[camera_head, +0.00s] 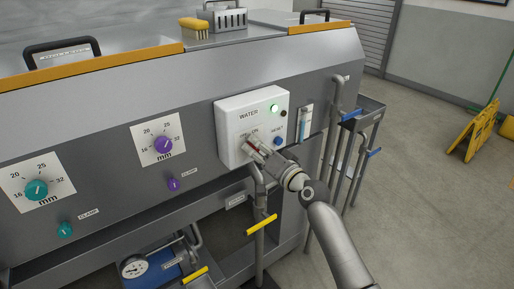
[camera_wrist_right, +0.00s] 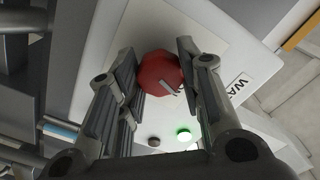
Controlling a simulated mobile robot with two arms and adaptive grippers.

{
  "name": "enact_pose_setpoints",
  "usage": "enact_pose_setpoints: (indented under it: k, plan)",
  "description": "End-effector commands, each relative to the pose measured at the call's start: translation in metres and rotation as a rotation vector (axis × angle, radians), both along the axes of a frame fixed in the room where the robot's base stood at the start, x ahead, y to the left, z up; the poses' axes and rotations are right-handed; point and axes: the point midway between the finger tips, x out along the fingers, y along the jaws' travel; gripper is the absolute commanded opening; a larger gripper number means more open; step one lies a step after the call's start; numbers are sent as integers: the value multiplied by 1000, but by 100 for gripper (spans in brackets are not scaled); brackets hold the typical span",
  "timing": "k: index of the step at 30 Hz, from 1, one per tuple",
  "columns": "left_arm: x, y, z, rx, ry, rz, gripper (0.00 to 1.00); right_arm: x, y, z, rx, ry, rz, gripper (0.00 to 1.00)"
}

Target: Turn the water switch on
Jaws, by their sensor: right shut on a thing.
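The white water box (camera_head: 228,107) is on the front of the grey machine, with a "WATER" label at its top. Its red rotary switch (camera_wrist_right: 160,70) shows in the right wrist view, with a pale pointer line on its face. My right gripper (camera_head: 256,144) is at the switch, and its two fingers are closed on opposite sides of the red knob; they also show in the right wrist view (camera_wrist_right: 159,66). The fingers hide most of the switch in the head view. A green lamp (camera_head: 274,107) is lit on the box. My left gripper is not in view.
A blue reset button (camera_head: 277,141) is right beside my right gripper. Pipes with a yellow lever (camera_head: 261,225) are below the box. Purple (camera_head: 163,145) and teal (camera_head: 36,190) dials are to the left. A yellow floor sign (camera_head: 470,135) stands on open floor at right.

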Motion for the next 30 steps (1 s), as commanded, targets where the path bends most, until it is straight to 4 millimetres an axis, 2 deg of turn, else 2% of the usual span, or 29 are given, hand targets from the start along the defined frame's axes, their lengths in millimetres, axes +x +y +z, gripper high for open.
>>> enact_pose_setpoints:
  k: [12,29,30]
  plan:
    - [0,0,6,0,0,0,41,0,0,0,153,112,-1,10]
    - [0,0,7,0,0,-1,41,0,0,-1,176,129,0,10]
    - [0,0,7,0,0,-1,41,0,0,-1,175,129,0,39]
